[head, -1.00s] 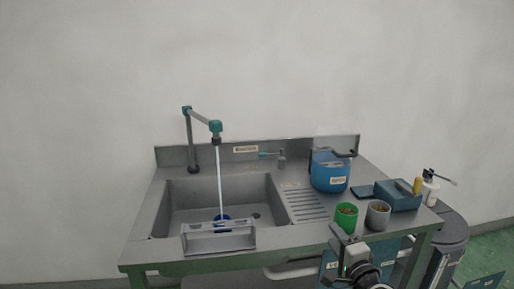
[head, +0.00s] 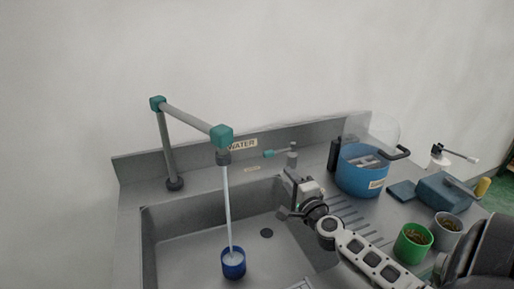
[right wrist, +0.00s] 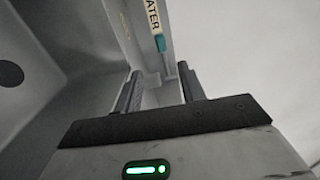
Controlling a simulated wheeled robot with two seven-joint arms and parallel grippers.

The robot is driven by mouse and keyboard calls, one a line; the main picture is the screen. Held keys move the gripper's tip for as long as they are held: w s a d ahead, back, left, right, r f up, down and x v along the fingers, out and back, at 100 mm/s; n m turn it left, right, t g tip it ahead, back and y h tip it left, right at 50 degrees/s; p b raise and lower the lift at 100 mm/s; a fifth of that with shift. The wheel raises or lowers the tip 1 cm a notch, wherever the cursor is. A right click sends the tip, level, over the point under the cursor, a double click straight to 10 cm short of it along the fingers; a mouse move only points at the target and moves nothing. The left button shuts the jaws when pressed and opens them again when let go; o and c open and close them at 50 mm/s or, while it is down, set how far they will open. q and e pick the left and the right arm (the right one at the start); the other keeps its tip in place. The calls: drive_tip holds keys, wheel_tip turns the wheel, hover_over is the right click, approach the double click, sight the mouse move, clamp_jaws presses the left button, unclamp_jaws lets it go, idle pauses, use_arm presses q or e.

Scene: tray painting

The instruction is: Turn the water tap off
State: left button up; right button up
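The water tap (head: 195,120) is a grey pipe with teal joints over the sink, and a stream runs from its spout. The stream falls into a blue cup (head: 233,264) standing in the sink. The tap lever (head: 280,152), with a teal tip, sticks out to the left from a short post at the sink's back edge. My right gripper (head: 286,194) is in front of and below the lever, apart from it. In the right wrist view its two fingers (right wrist: 159,90) are apart, with the lever's teal tip (right wrist: 160,43) beyond them. My left gripper is out of view.
A blue tub (head: 362,172) with a clear lid stands right of the lever. A green cup (head: 413,244), a grey cup (head: 447,228) and a blue box (head: 440,190) are further right. The sink (head: 190,240) lies left of my right arm.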

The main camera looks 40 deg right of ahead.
sight(270, 156)
drive_tip(key=b+x, duration=0.3)
drive_tip(key=x, duration=1)
drive_tip(key=shift+w+d+f+b, duration=0.15)
drive_tip(key=shift+w+b, duration=0.1)
drive_tip(key=shift+b, duration=0.1)
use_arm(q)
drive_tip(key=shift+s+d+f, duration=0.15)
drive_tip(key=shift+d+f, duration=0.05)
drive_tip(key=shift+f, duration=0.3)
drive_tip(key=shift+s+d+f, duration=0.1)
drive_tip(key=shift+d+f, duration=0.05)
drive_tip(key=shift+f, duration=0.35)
use_arm(e)
drive_tip(key=shift+w+d, duration=0.15)
drive_tip(key=shift+w, duration=0.5)
